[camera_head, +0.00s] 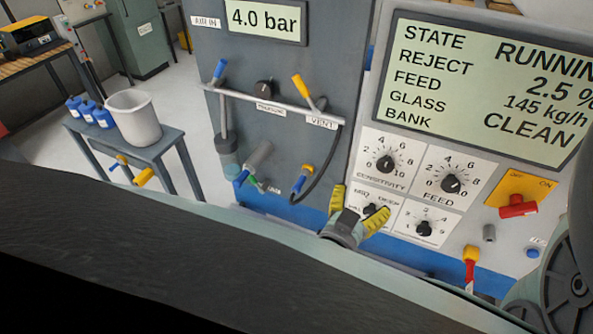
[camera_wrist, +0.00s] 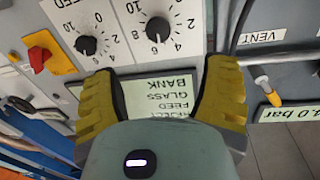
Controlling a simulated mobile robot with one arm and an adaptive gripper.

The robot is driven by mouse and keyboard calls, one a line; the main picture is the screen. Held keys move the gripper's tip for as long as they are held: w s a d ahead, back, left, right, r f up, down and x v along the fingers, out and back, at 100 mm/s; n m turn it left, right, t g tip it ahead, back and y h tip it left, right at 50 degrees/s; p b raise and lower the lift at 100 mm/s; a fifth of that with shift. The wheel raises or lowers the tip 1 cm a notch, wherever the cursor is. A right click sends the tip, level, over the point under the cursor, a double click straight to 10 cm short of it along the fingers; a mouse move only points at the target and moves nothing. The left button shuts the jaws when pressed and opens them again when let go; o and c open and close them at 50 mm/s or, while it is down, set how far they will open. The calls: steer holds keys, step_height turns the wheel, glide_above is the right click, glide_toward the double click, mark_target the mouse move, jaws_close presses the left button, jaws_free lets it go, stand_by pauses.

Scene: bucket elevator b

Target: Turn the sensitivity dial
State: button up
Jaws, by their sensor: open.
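The sensitivity dial (camera_head: 385,163) is a black round knob on a white plate with a 0 to 10 scale, at the upper left of the dial group in the head view. In the wrist view, which is upside down, a black knob (camera_wrist: 158,29) on a numbered plate lies ahead of my fingers and looks like the same dial. My gripper (camera_head: 359,210) has yellow padded fingers, open and empty, below the sensitivity dial in the head view. Its fingers (camera_wrist: 163,95) are spread wide in the wrist view and appear apart from the knob.
The feed dial (camera_head: 451,184) is just right of the sensitivity dial. A red handle (camera_head: 518,207) on an orange plate sticks out farther right. A display screen (camera_head: 490,80) is above. A hose, pipe and yellow-handled vent valve (camera_head: 302,88) stand out at left.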

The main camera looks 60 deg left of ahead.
mark_target(384, 166)
steer(key=b+x, duration=0.3)
steer(key=x, duration=1)
steer(key=shift+w, duration=0.2)
steer(key=shift+c, duration=0.2)
steer(key=c, duration=1.1)
steer(key=shift+b, duration=0.3)
steer(key=shift+c, duration=0.2)
steer(key=shift+d, duration=0.1)
steer(key=shift+s+f+m+b, duration=0.1)
steer(key=shift+f+m+b, duration=0.1)
steer(key=shift+m+b, duration=0.85)
steer(key=m+b, duration=0.3)
steer(key=shift+m+g, duration=0.25)
steer(key=shift+g, duration=0.15)
steer(key=shift+r+m+g+b, duration=0.1)
steer(key=shift+m+g+b, duration=0.2)
steer(key=shift+m+b, duration=0.45)
steer(key=shift+r+m, duration=0.1)
steer(key=shift+m, duration=0.15)
